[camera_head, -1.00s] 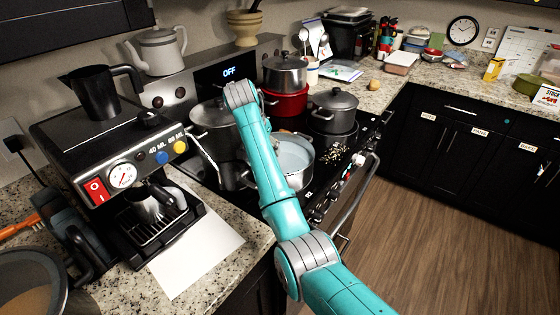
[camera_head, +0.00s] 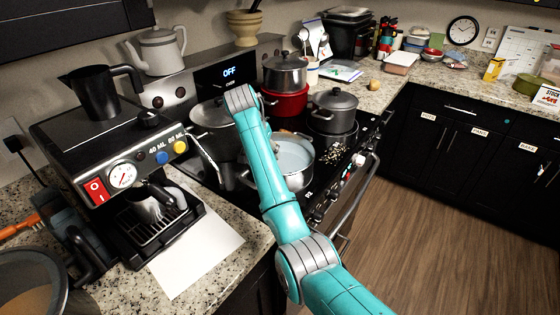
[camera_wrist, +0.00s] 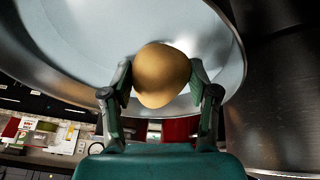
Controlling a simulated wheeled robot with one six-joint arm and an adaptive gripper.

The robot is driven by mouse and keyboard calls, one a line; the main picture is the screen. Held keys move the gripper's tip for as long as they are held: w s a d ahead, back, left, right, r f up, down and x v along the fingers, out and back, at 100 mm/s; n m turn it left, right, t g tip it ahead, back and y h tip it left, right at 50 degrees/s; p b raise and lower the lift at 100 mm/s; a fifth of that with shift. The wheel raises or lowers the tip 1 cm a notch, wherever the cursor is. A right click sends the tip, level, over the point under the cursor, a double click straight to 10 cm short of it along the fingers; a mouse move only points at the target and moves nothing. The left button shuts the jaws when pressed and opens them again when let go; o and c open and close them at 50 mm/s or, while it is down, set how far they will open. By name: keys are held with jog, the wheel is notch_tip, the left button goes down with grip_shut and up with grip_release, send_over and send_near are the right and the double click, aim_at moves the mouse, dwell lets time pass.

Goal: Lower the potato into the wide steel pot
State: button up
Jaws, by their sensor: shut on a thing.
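The wide steel pot (camera_head: 299,180) stands on the stove, partly behind my arm, with its pale interior showing. In the wrist view its pale inside wall (camera_wrist: 70,40) fills much of the upper picture. The smooth tan potato (camera_wrist: 162,78) is between the fingers of my gripper (camera_wrist: 161,82), which is shut on it. The potato appears against the pot's pale interior; its height relative to the rim is hard to tell. In the head view my arm hides the gripper and most of what is around it.
A red pot (camera_head: 288,101) with a steel pot (camera_head: 285,72) on top is behind. A grey lidded pot (camera_head: 333,110) is to the right. A coffee machine (camera_head: 110,160) is at left.

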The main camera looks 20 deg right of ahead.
jog(key=shift+f, duration=1.65)
dwell(0.9)
jog(key=o, duration=1.3)
jog(key=shift+o, duration=0.2)
